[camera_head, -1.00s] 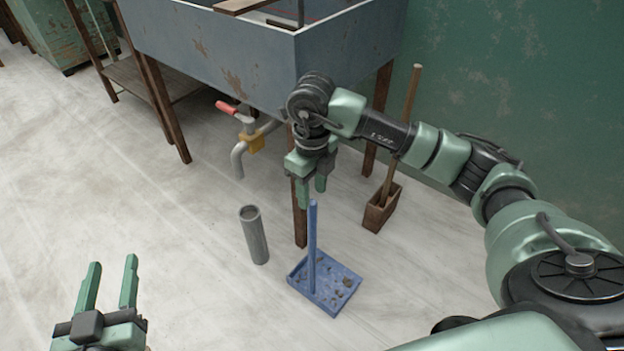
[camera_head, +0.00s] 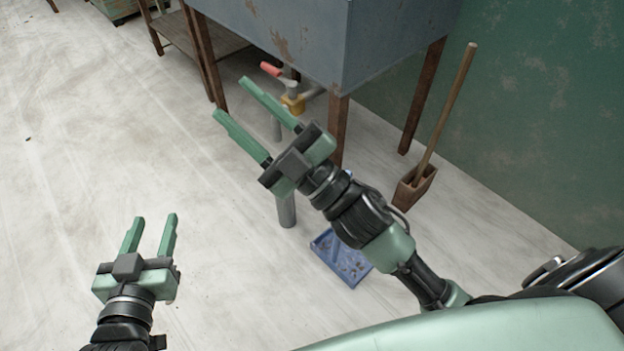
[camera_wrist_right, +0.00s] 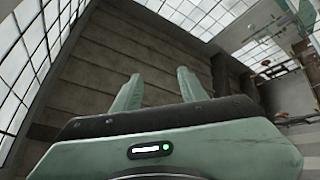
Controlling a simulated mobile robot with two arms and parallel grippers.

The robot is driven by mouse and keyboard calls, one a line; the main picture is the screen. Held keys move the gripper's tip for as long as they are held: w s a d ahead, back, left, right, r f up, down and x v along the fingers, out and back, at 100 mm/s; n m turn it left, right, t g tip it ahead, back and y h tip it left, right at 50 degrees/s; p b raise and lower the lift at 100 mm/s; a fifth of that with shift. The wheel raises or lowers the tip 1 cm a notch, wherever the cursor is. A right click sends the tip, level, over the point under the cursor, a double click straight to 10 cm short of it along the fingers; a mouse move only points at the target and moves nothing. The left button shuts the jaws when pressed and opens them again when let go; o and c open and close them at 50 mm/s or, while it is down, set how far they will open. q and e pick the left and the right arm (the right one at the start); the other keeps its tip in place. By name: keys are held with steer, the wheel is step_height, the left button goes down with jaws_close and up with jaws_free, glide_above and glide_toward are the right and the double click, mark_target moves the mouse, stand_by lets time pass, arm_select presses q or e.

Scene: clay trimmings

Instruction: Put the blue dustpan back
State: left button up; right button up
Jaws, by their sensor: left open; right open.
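The blue dustpan (camera_head: 330,249) rests on the floor near the sink's front leg, with dark crumbs in its pan. My right arm crosses in front of it and hides most of its handle. My right gripper (camera_head: 243,112) is open and empty, pointing up and left in front of the sink, apart from the dustpan. Its open fingers also show in the right wrist view (camera_wrist_right: 158,90), with walls and windows beyond and no dustpan. My left gripper (camera_head: 151,236) is open and empty over bare floor at the lower left.
A grey cylinder (camera_head: 286,212) stands left of the dustpan, partly hidden by my right arm. A wooden box (camera_head: 414,190) with a long wooden handle (camera_head: 450,105) stands by the green wall. The sink (camera_head: 330,40) on wooden legs is behind. The left floor is clear.

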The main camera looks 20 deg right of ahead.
steer(key=s+d+f+m+g+h, duration=0.1)
steer(key=d+f+m+g+h, duration=0.1)
steer(key=d+f+m+h, duration=0.2)
steer(key=s+d+f+m+g+h, duration=0.1)
steer(key=d+f+m+h, duration=0.4)
steer(key=f+m, duration=0.5)
step_height(320, 180, down, 4)
steer(key=g+h, duration=0.1)
steer(key=h, duration=0.1)
steer(key=shift+f+h, duration=0.15)
steer(key=shift+h, duration=0.15)
